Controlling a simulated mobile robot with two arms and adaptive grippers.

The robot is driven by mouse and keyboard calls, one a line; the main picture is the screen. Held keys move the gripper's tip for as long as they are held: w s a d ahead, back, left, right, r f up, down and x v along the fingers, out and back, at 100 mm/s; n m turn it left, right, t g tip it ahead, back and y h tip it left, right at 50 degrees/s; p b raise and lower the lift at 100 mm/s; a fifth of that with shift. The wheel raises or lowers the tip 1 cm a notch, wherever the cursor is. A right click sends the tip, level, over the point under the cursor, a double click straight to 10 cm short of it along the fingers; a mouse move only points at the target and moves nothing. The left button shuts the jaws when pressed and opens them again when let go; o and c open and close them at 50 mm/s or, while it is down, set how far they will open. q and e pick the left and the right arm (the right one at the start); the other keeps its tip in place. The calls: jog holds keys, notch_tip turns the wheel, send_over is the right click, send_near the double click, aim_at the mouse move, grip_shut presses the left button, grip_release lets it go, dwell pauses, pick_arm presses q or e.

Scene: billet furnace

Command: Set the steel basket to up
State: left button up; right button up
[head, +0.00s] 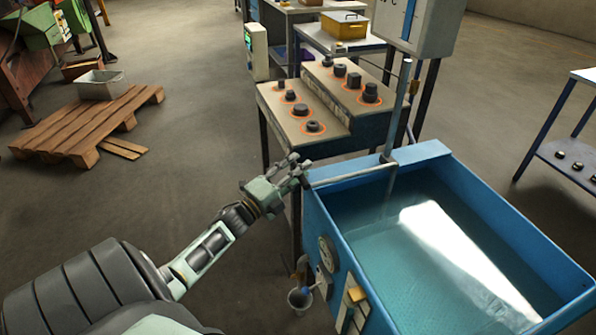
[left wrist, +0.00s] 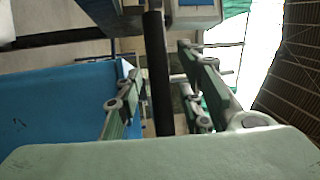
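A blue tank (head: 330,225) full of water stands at the right of the head view. A thin grey lever bar (head: 350,176) runs left from the post, past the tank's rim. I cannot clearly make out the steel basket; the tank's inside under the water is partly hidden by glare. My left gripper (head: 300,174) is at the bar's left end. In the left wrist view the dark bar (left wrist: 156,70) passes between its spread fingers (left wrist: 160,95), with visible gaps on both sides. My right gripper is not in view.
A stepped bench (head: 300,120) with several dark steel parts stands behind the left gripper. A pallet (head: 90,125) with a grey bin (head: 101,86) lies far left. Open floor lies between.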

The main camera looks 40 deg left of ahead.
pick_arm(q)
jog(key=c, duration=0.4)
grip_shut()
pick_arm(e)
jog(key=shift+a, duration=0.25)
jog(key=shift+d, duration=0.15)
